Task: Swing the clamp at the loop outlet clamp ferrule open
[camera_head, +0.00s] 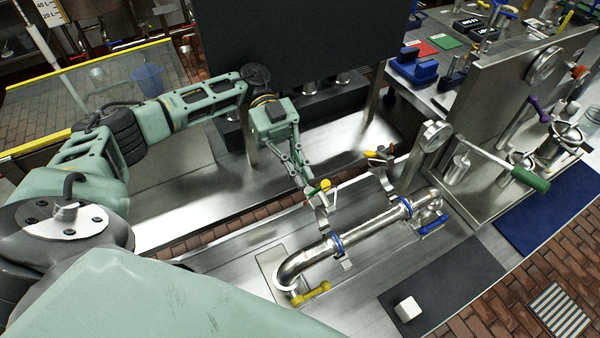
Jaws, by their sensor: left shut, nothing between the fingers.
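A bent steel pipe loop (370,226) lies on the steel bench, with blue rings along it. A clamp (322,198) with a yellow and red knob stands just behind the nearer straight part of the pipe. A second clamp (381,158) with a red-orange knob stands farther back to the right; its jaws look apart. I cannot tell which one belongs to the loop outlet ferrule. My left gripper (306,181) is shut and empty, its fingertips pointing down close to the nearer clamp's knob. Whether they touch it is unclear. My right gripper is not in view.
A yellow handle (312,293) and a blue handle (433,225) sit at the pipe's ends. A green-tipped lever (530,179) sticks out at the right. A white cube (407,309) lies on a dark mat (455,285). A dark panel (290,40) stands behind.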

